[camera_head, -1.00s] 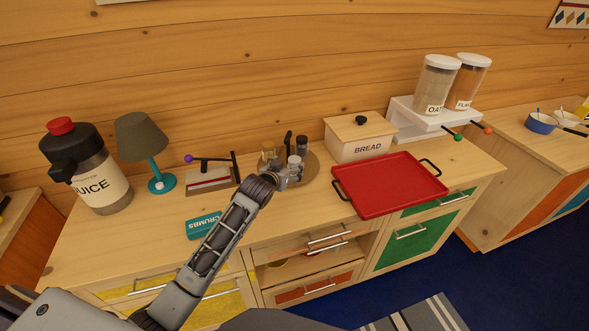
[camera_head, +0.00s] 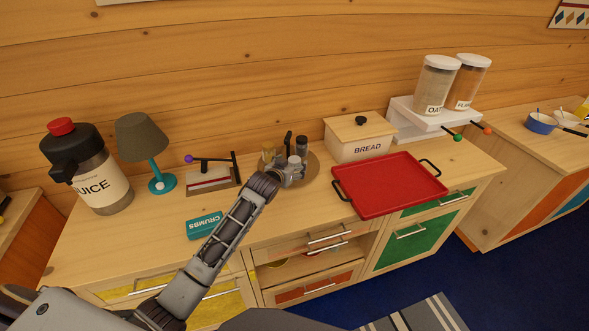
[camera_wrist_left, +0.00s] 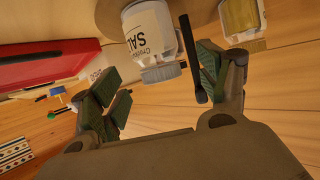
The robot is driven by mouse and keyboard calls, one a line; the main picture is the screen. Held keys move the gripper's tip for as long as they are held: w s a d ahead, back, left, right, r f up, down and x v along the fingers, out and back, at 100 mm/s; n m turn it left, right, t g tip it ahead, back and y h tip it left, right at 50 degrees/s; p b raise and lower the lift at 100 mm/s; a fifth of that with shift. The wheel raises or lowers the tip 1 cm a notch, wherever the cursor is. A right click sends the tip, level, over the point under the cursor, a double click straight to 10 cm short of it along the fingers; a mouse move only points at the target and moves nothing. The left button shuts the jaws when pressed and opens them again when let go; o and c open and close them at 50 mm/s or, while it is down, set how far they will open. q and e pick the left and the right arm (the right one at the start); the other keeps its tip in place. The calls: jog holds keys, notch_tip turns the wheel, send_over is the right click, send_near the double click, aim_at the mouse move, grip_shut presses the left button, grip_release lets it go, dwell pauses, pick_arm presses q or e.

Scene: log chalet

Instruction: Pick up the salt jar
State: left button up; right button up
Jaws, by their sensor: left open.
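The salt jar (camera_wrist_left: 150,28) is a white jar with a grey lid, labelled SALT, seen upside down in the left wrist view. In the head view the salt jar (camera_head: 295,161) stands on a round wooden tray (camera_head: 312,168), partly hidden by my left gripper (camera_head: 289,174). The wrist view shows my left gripper (camera_wrist_left: 163,82) open, its padded fingers apart on either side of the jar's lid. I cannot tell whether either finger touches it. My right gripper is out of view.
A dark-lidded jar (camera_head: 302,146), a golden container (camera_head: 268,152) and a thin black upright (camera_head: 288,140) crowd the salt jar. A red tray (camera_head: 390,185) and bread box (camera_head: 361,143) lie to the right. A crumbs box (camera_head: 205,225) sits near the front.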

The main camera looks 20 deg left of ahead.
pick_arm(q)
jog(key=shift+x, duration=1.75)
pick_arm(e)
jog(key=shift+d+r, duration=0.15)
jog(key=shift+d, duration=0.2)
pick_arm(q)
jog(key=shift+c, duration=0.2)
jog(key=shift+r, duration=0.1)
jog(key=c, duration=1.2)
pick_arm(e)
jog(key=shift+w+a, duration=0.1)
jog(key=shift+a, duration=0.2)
pick_arm(q)
jog(key=shift+c, duration=0.2)
jog(key=shift+r, duration=0.2)
